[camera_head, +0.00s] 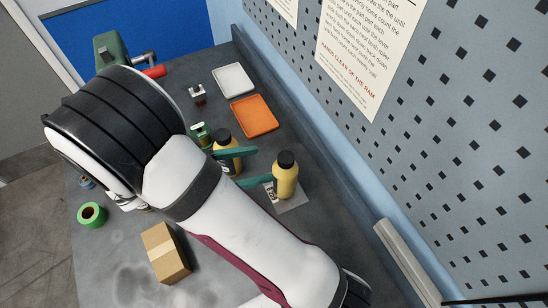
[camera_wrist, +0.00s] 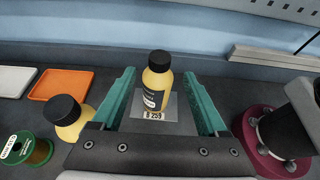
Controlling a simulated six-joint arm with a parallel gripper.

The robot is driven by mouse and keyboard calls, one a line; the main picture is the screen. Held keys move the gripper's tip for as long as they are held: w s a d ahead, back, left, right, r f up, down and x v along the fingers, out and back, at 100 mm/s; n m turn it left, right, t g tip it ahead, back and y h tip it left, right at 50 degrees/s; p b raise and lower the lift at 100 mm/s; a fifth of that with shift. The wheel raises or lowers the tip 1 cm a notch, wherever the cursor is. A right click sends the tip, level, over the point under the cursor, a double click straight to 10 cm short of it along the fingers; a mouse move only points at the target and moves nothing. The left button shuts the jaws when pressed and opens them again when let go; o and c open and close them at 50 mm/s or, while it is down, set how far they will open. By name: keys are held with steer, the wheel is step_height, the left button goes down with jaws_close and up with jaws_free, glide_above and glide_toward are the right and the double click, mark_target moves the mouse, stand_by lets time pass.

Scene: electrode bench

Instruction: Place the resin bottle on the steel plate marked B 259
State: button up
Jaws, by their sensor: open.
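A yellow resin bottle (camera_head: 286,181) with a black cap and dark label stands upright on the steel plate (camera_head: 297,204). In the wrist view the bottle (camera_wrist: 155,88) stands on the plate (camera_wrist: 172,126), whose tag reads B 259. My gripper (camera_head: 264,166) is open, its teal fingers pointing toward this bottle. In the wrist view the bottle appears between the fingers, with gaps on both sides. A second yellow bottle (camera_head: 227,160) with a black cap stands outside the gripper, left of the left finger in the wrist view (camera_wrist: 68,124). My arm hides part of the bench.
An orange tray (camera_head: 254,116) and a white tray (camera_head: 233,80) lie farther back. A green spool (camera_wrist: 25,148) stands near the second bottle. A cardboard box (camera_head: 165,253) and green tape roll (camera_head: 91,215) are at the left. The perforated wall (camera_head: 430,130) borders the bench.

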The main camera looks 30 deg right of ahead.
steer(key=s+d+r+m+g+y, duration=0.2)
steer(key=s+r+m+g+y, duration=0.25)
steer(key=s+m, duration=0.4)
steer(key=s+a+r+m+t+y, duration=0.1)
steer(key=s+a+m+t+y, duration=0.3)
steer(key=m+y, duration=0.6)
steer(key=s+a+m, duration=0.2)
steer(key=m, duration=0.3)
steer(key=shift+s+a+r+y, duration=0.25)
steer(key=shift+s+a+y, duration=0.05)
steer(key=shift+y, duration=0.05)
